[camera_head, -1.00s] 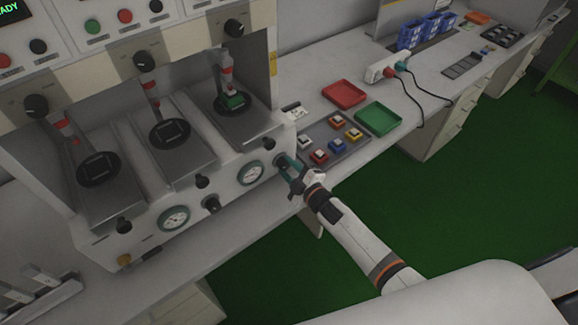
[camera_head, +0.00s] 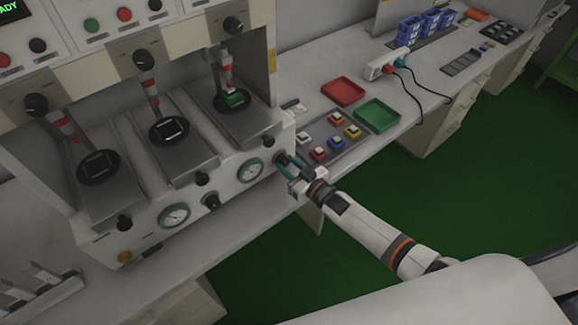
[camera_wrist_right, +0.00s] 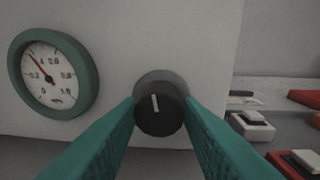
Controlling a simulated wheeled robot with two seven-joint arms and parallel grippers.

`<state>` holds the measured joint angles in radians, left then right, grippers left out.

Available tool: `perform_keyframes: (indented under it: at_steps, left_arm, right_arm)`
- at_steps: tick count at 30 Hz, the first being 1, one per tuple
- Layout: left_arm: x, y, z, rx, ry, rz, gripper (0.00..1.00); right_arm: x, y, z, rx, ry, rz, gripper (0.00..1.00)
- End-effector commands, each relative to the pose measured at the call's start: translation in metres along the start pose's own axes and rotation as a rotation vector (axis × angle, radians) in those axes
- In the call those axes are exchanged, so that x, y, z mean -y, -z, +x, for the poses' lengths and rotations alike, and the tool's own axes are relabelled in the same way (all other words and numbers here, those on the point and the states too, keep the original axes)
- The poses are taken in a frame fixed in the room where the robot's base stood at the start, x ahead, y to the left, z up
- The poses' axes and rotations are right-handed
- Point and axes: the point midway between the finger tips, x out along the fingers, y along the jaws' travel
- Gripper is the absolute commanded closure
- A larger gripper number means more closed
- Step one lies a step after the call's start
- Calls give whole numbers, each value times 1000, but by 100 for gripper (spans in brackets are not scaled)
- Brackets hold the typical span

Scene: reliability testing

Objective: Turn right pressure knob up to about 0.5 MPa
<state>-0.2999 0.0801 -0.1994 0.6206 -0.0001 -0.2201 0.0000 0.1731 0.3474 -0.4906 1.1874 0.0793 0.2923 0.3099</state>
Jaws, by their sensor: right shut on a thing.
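The right pressure knob (camera_wrist_right: 160,108) is black and round with a white line pointing almost straight up, tilted slightly left. It is on the machine's front panel and is mostly hidden behind the fingers in the head view. My right gripper (camera_head: 286,164) is shut on it, with green fingers on both sides of the knob, as the wrist view shows (camera_wrist_right: 161,122). The green-rimmed right gauge (camera_head: 250,171) is left of the knob. In the wrist view, the gauge (camera_wrist_right: 53,73) has its red needle pointing up and left; the exact value is hard to read. My left gripper is out of view.
Another gauge (camera_head: 174,216) and a middle knob (camera_head: 211,201) are further left on the panel. A tray of coloured button blocks (camera_head: 349,152), a red tray (camera_head: 343,93) and a green tray (camera_head: 378,114) lie right of the machine.

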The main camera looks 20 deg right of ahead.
Motion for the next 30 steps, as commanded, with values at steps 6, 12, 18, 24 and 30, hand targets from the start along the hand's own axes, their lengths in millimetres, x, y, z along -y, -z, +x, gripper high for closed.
perform_keyframes:
  at_steps: [6, 12, 18, 24, 30]
  left_arm:
    - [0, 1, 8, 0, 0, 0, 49]
    - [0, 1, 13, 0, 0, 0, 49]
    - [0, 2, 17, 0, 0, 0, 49]
    - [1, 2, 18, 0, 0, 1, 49]
    - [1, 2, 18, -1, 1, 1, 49]
  right_arm:
    - [1, 3, 0, 7, -16, 184, 90]
    - [0, 3, 0, 15, -27, 320, 90]
    - [1, 3, 0, 20, -33, 408, 90]
    - [0, 2, 0, 22, -37, 451, 90]
    - [0, 2, 0, 23, -38, 462, 90]
